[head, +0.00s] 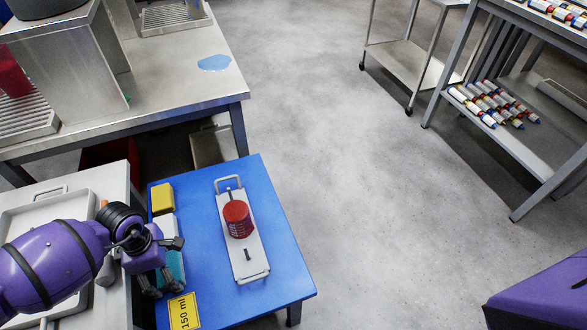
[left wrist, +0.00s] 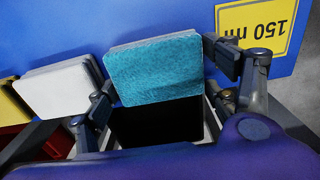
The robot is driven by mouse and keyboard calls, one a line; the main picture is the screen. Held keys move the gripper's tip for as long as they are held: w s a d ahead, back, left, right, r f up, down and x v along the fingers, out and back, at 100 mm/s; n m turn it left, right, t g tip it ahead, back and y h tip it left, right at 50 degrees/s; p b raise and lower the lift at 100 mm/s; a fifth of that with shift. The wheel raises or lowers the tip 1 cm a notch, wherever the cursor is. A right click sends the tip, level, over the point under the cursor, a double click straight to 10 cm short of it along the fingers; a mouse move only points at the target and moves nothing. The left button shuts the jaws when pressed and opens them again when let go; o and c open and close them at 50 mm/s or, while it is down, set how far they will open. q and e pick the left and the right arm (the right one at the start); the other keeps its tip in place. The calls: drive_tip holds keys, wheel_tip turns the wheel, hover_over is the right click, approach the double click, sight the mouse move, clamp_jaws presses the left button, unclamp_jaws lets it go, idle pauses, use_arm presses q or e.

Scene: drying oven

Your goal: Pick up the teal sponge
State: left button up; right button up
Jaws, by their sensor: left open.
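The teal sponge (head: 176,268) lies at the left edge of the blue table, largely hidden by my left gripper in the head view. In the left wrist view the teal sponge (left wrist: 155,72) shows clearly between the two fingers. My left gripper (head: 178,264) is open, with one finger to each side of the sponge; it also shows in the left wrist view (left wrist: 160,82). The right finger is close to the sponge's edge; I cannot tell if it touches. My right gripper is out of view.
A white sponge (left wrist: 57,90) and a yellow sponge (head: 162,198) lie beside the teal one on the blue table (head: 275,240). A yellow "150 ml" label (head: 184,311) is near the front. A tray (head: 254,262) holds a red cylinder (head: 237,218). Open floor lies to the right.

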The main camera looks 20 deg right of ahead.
use_arm(q)
drive_tip(key=c, duration=0.5)
drive_tip(key=shift+r, duration=0.55)
wheel_tip(320, 180, up, 3)
drive_tip(key=shift+w+f+p, duration=0.15)
drive_tip(key=shift+f+p, duration=0.05)
drive_tip(key=shift+p, duration=0.35)
drive_tip(key=d+r, duration=0.3)
drive_tip(key=d, duration=0.1)
drive_tip(key=d+r+p, duration=0.1)
drive_tip(key=d+r, duration=0.2)
drive_tip(key=d, duration=0.2)
drive_tip(key=d+r, duration=0.3)
drive_tip(key=d, duration=0.2)
drive_tip(key=shift+r, duration=0.2)
